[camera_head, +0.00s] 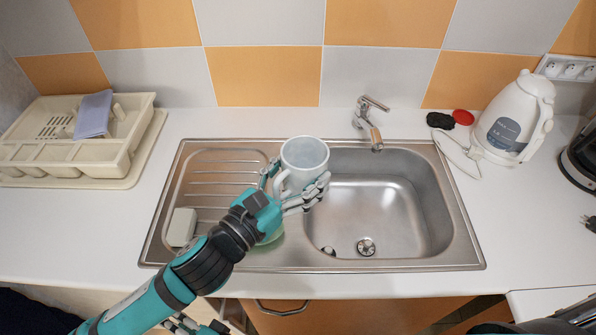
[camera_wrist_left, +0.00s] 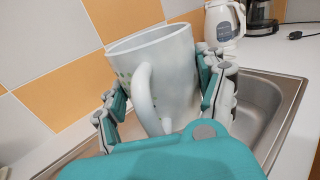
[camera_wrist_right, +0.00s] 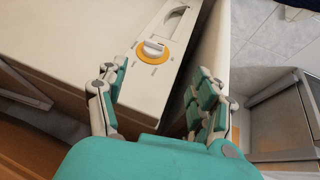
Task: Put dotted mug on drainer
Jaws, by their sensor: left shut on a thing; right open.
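The white mug (camera_head: 304,155) is upright in my left gripper (camera_head: 295,184), above the middle of the sink unit. In the left wrist view the mug (camera_wrist_left: 160,68) shows its handle towards me and small greenish dots on its left side. The left fingers (camera_wrist_left: 163,95) are shut around it from both sides. The ridged metal drainer (camera_head: 215,180) is the left half of the sink unit, left of the mug. My right gripper (camera_wrist_right: 163,112) is open and empty, low in front of the counter; the head view shows only part of it.
A beige dish rack (camera_head: 120,160) with a folded cloth (camera_head: 94,114) stands at far left. A whitish block (camera_head: 181,227) and a partly hidden greenish item (camera_head: 272,236) lie on the drainer. The tap (camera_head: 370,118) stands behind the basin (camera_head: 385,205). A white kettle (camera_head: 515,120) is at right.

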